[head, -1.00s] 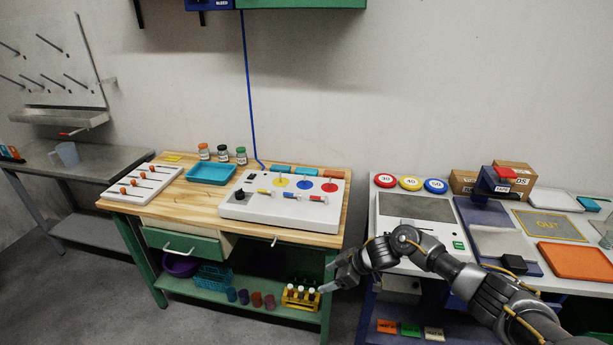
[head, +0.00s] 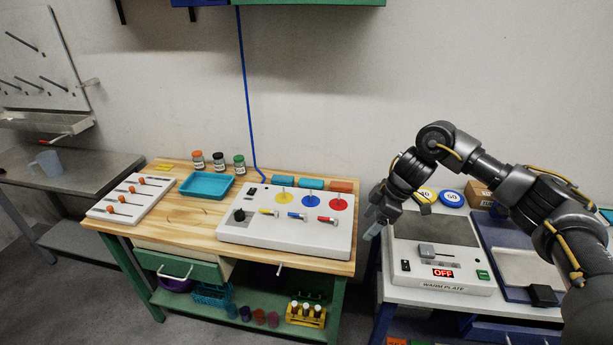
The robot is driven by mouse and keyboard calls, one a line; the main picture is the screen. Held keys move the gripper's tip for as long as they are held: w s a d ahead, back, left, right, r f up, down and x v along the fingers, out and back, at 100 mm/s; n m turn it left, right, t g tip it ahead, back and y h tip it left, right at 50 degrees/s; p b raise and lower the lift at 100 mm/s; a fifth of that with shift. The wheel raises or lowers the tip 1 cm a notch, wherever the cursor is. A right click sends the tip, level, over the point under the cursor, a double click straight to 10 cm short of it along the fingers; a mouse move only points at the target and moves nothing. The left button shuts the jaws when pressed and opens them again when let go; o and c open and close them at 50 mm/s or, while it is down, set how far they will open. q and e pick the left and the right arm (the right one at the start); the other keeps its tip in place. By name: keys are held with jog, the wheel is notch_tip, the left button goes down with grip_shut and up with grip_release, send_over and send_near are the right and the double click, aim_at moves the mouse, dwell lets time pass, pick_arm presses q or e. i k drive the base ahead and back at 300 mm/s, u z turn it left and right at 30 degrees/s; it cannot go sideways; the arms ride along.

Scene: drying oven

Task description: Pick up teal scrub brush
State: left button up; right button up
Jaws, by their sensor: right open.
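Either may be the teal scrub brush; bristles are too small to make out. My right gripper (head: 372,229) points down past the bench's right edge, beside the warm plate, apart from the blocks. It is open, with nothing seen between its fingers. My left gripper is not in view.
The white panel (head: 270,240) with levers and coloured discs fills the bench's right part. A teal tray (head: 206,185) and several jars stand left of it. A warm plate (head: 440,272) is on the right-hand table. Bare wood shows at the front left.

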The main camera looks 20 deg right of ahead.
aim_at(309, 183)
jog(key=i, duration=1.5)
